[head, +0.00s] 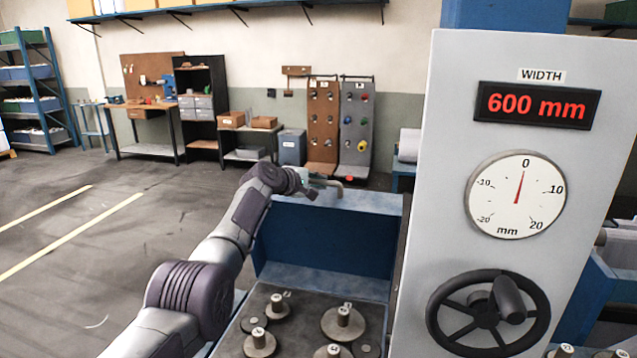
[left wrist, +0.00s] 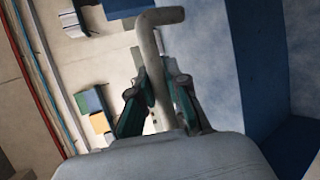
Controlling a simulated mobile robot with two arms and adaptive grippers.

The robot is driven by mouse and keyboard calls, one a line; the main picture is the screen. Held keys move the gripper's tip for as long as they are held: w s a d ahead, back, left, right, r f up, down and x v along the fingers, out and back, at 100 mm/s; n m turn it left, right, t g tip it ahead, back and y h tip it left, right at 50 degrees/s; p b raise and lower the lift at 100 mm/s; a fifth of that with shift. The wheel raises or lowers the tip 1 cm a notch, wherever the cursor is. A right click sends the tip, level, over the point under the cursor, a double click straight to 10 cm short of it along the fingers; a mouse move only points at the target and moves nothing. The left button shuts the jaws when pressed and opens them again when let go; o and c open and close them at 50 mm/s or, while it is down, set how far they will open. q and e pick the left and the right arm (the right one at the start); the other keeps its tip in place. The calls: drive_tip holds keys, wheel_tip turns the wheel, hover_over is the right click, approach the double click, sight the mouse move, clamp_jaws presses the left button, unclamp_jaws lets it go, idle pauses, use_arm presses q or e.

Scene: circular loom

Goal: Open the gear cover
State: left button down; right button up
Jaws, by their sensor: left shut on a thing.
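The gear cover (head: 325,240) is a blue panel standing up behind the gears in the head view. A grey bent handle (head: 333,184) sits at its top edge; the handle also shows in the left wrist view (left wrist: 150,48). My left gripper (head: 308,181) is at this handle, its fingers shut around the bar, as the left wrist view also shows. Several grey gears with upright pegs (head: 342,322) lie uncovered on the dark bed in front of the panel. My right gripper is not in view.
A grey machine panel (head: 440,200) with a 600 mm display (head: 537,105), a dial (head: 516,195) and a black handwheel (head: 488,312) stands close on the right. Shelves and a workbench (head: 150,108) are far back. The floor at left is open.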

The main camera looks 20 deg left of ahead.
use_arm(q)
drive_tip(key=c, duration=1.1)
unclamp_jaws()
drive_tip(key=shift+c, duration=0.2)
drive_tip(key=shift+v, duration=0.75)
drive_tip(key=v, duration=1)
drive_tip(key=shift+s, duration=0.3)
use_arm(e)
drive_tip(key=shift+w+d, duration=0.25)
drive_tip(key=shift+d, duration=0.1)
use_arm(q)
drive_tip(key=shift+a, duration=0.1)
